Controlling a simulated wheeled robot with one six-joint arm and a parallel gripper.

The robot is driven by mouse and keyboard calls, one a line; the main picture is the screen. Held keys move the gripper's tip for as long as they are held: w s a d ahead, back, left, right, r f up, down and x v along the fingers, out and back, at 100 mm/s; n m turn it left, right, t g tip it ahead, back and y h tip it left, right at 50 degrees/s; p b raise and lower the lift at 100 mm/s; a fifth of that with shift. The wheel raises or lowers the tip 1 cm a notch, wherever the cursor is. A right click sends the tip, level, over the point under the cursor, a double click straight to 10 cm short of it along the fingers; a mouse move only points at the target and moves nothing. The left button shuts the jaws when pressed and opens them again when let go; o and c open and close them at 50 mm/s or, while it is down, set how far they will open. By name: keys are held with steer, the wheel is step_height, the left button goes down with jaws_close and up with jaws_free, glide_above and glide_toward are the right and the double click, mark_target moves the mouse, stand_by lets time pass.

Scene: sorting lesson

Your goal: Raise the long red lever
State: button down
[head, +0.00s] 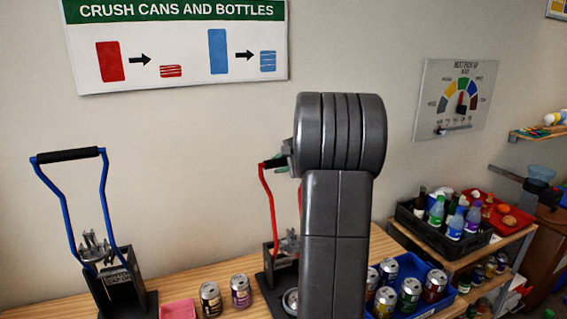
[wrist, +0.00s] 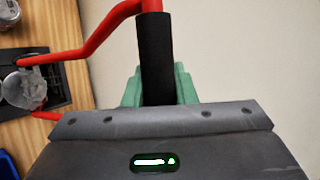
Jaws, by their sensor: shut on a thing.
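The red lever (head: 268,205) is a bent red frame with a black grip, on a dark can crusher standing on the wooden table. It is raised, its grip high above the base. My gripper (wrist: 158,88) is shut on the black grip (wrist: 155,60) of the red lever, its green fingers on both sides of the grip. The red lever's arm (wrist: 105,35) runs left in the wrist view to the crusher's metal mechanism (wrist: 28,90). In the head view my arm hides the lever's right side and part of the crusher.
A second crusher with a raised blue lever (head: 55,205) stands at left. Two cans (head: 240,291) and a pink cloth (head: 178,310) lie between the crushers. A blue tray (head: 446,296) of cans and a black crate (head: 449,247) of bottles are at right. The wall is close behind.

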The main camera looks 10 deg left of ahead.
steer(key=shift+w+a+f, duration=0.1)
steer(key=shift+a+f, duration=0.05)
steer(key=shift+f, duration=0.4)
steer(key=c, duration=1.3)
jaws_free()
steer(key=shift+o, duration=0.6)
steer(key=shift+w+a, duration=0.15)
steer(key=shift+w, duration=0.05)
steer(key=shift+s+d+r, duration=0.1)
steer(key=shift+d+r, duration=0.1)
steer(key=shift+r, duration=0.05)
steer(key=b+v, duration=0.3)
steer(key=v, duration=1)
steer(key=shift+d+r, duration=0.2)
